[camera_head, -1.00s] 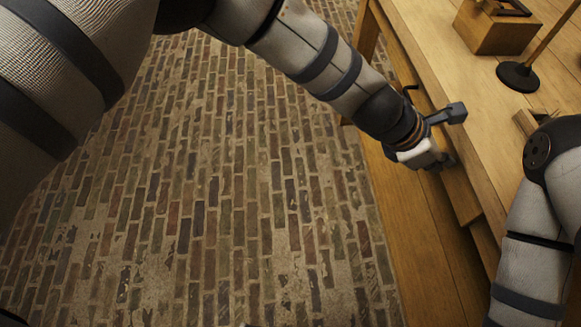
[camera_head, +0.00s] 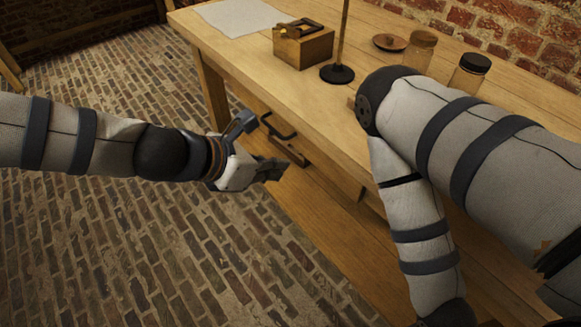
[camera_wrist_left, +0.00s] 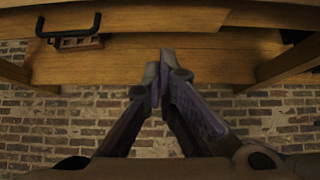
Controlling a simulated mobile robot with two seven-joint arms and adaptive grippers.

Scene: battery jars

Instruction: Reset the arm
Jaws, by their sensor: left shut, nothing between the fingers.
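My left arm comes in from the left in the head view. Its gripper (camera_head: 272,170) is in front of the wooden table's side, near a dark handle, and holds nothing. In the left wrist view the left gripper's fingers (camera_wrist_left: 160,70) are together at the tips, with table wood and brick floor beyond them. My right arm shows at the right of the head view, bent over the table's edge. Its gripper is out of view.
The wooden table (camera_head: 245,55) holds a paper sheet (camera_head: 243,17), a wooden box (camera_head: 303,46), a stand with a round black base (camera_head: 337,74), a small dish (camera_head: 390,42) and two glass jars (camera_head: 418,53), (camera_head: 468,76). The dark handle (camera_head: 279,127) juts out. Brick floor (camera_head: 110,240) lies open at left.

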